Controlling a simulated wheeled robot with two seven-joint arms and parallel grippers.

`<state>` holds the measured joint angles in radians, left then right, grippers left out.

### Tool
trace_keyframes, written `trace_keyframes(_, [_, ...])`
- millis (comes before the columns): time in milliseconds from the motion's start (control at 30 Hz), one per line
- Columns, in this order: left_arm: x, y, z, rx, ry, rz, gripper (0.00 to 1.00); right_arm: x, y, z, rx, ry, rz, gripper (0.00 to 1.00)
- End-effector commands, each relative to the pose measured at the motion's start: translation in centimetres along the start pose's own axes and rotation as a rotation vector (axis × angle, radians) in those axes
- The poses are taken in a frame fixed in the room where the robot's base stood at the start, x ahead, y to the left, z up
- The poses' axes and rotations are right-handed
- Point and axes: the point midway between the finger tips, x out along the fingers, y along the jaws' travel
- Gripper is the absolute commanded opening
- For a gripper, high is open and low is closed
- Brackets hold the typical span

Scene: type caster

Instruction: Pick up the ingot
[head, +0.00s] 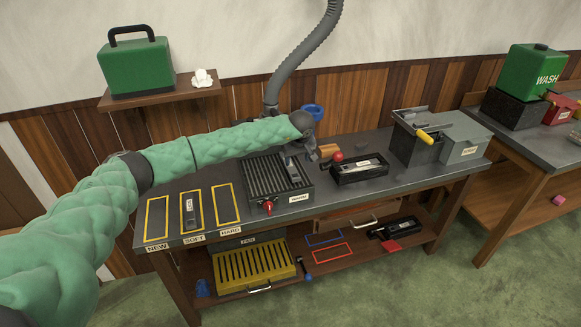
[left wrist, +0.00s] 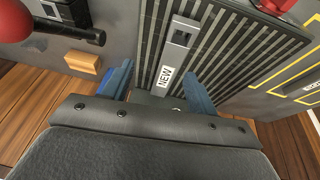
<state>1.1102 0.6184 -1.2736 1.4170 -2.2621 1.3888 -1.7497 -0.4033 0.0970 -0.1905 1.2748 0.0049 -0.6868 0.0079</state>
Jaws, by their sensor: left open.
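The ingot (left wrist: 181,36) is a grey bar with a dark slot and a white "NEW" label. It lies on the ribbed dark rack (head: 262,178), which also shows in the left wrist view (left wrist: 228,42). My left gripper (left wrist: 158,78) is open, its two blue fingers on either side of the bar's near, labelled end. I cannot tell whether they touch it. In the head view my left gripper (head: 308,150) is over the rack's back right corner, and part of the ingot (head: 292,170) shows below it. My right gripper is not in view.
A similar bar (head: 190,208) lies in the yellow "SOFT" outline. A grey hose (head: 305,52) rises behind the bench.

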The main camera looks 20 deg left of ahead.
Motion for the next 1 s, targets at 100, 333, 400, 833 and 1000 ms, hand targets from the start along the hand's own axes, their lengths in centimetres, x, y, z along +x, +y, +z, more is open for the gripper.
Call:
trace_keyframes(100, [-0.6, -1.3, -2.1, 0.021, 0.042, -0.056, 0.58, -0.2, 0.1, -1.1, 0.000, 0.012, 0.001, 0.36])
trace_keyframes(333, [0.8, -1.7, -2.6, 0.027, 0.050, -0.073, 0.58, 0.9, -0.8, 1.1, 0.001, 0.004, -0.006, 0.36])
trace_keyframes(400, [1.3, -1.8, -2.7, 0.027, 0.051, -0.073, 0.58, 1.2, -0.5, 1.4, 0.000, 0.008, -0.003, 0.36])
trace_keyframes(833, [3.1, -1.8, -2.7, 0.025, 0.049, -0.071, 0.58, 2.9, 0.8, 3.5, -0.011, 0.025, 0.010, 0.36])
trace_keyframes(1000, [4.6, -1.9, -2.8, 0.026, 0.048, -0.072, 0.58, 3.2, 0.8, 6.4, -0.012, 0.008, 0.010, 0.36])
